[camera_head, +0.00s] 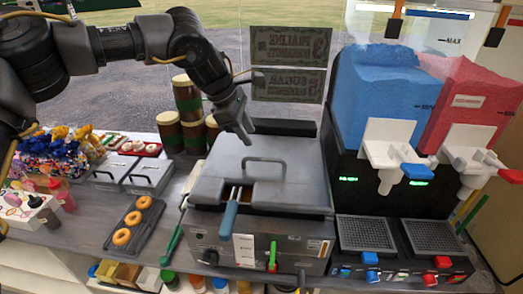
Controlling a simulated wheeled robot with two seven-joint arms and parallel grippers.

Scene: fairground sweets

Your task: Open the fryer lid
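The fryer (305,222) is a grey box standing at the middle of the counter. Its flat grey lid (295,190) lies down over the top, with a raised bar handle (264,160) toward the back. A blue-handled basket grip (229,218) sticks out through the front of the lid. My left gripper (246,139) comes in from the upper left and points down just behind and left of the lid handle. It looks apart from the handle, but the depth is hard to judge. Its finger gap cannot be made out. My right gripper is not in view.
A slush machine (345,115) with blue and red tanks stands close on the right. A tray of doughnuts (120,243), lidded grey containers (150,177) and stacked brown-green cups (188,100) are on the left. Two signs (289,50) hang behind the fryer.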

